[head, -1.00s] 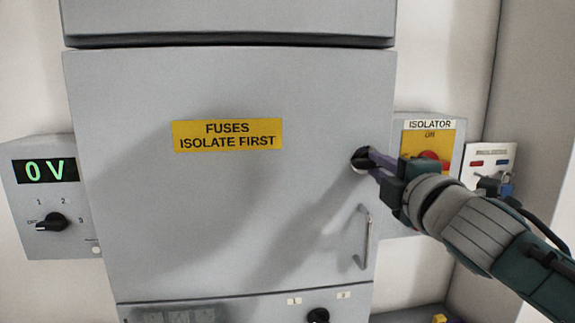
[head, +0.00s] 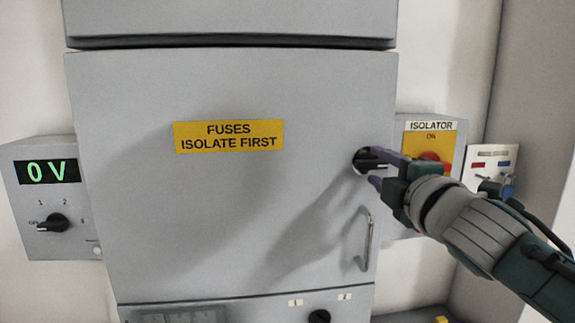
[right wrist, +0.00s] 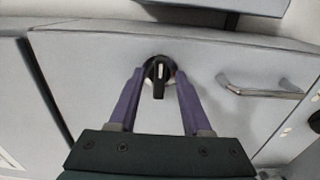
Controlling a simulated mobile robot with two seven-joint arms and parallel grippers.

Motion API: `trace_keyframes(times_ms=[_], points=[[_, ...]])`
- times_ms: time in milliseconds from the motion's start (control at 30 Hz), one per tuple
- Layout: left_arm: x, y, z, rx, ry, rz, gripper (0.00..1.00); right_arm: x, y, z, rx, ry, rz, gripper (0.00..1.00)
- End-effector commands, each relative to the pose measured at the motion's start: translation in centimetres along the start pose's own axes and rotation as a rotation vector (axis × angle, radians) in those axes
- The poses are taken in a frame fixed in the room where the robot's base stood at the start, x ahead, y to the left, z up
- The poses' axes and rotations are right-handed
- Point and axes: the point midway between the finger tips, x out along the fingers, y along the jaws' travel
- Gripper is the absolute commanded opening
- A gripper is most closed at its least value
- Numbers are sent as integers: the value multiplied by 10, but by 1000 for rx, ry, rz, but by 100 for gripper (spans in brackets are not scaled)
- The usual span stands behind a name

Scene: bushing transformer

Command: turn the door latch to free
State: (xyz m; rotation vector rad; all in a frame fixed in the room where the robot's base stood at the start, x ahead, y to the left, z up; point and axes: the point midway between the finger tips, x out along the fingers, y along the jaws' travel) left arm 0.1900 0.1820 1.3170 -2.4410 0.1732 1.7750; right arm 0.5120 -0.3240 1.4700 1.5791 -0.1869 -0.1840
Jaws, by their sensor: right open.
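In the right wrist view the latch (right wrist: 158,80) shows a black lever with a white mark, lying between the two purple fingers. My right gripper (head: 376,168) is open, its fingers on either side of the lever with visible gaps. In the right wrist view the right gripper (right wrist: 158,90) appears apart from the lever on both sides. My left gripper is not in view.
A metal door handle (head: 367,240) sits below the latch. The isolator box (head: 432,150) with a red knob is close behind my right gripper. A 0 V display box (head: 48,172) with a rotary knob is at the left. The door bears a yellow fuses label (head: 229,136).

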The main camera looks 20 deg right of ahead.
Motion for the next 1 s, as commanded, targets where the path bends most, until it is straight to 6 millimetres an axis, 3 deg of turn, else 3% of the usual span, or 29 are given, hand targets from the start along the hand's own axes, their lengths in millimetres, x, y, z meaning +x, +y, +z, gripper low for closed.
trace_keyframes(times_ms=[267,700,1000], points=[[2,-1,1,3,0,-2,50,-12,-1,0,-3,0,0,49],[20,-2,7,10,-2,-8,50,-82,-3,0,-1,1,-2,49],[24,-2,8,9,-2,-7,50,-100,0,0,0,0,-1,49]])
